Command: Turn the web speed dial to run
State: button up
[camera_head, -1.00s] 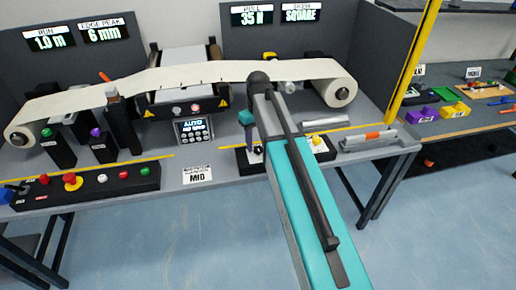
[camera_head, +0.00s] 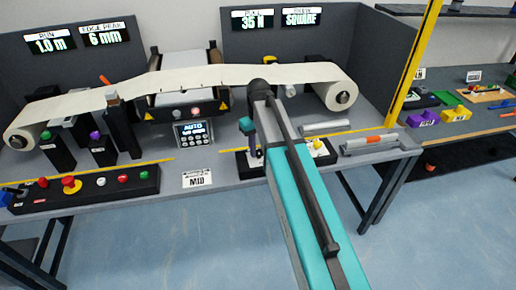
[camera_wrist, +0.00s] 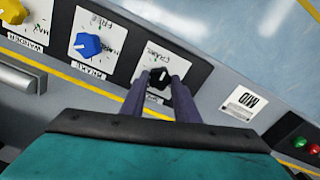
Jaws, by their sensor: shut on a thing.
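The web speed dial is a small black knob (camera_wrist: 159,77) on a white plate marked CRAWL in the wrist view. My gripper (camera_wrist: 158,80) is shut on this knob, with one purple-grey finger on each side. The fingers hide part of the plate and its lower label. The knob's exact pointer direction is hard to make out. In the head view my gripper (camera_head: 254,156) reaches down to the dial panel at the bench front, and my arm hides most of the dial there.
A blue dial (camera_wrist: 88,45) sits beside the black one, with a yellow dial (camera_wrist: 14,12) beyond it. A MID card (camera_wrist: 246,101) lies on the other side. A control box with coloured buttons (camera_head: 95,184) stands at left. The paper web (camera_head: 200,76) runs behind.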

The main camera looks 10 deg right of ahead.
jog(key=shift+n, duration=0.5)
jog(key=n+p, duration=0.1)
jog(key=n, duration=0.1)
jog(key=shift+n, duration=0.4)
jog(key=n, duration=0.3)
jog(key=shift+n, duration=0.3)
jog(key=n+p, duration=0.1)
jog(key=n, duration=1.4)
jog(key=shift+p, duration=0.4)
jog(key=n, duration=0.3)
jog(key=shift+n, duration=0.4)
jog(key=shift+s+n, duration=0.1)
jog(key=shift+n, duration=1.7)
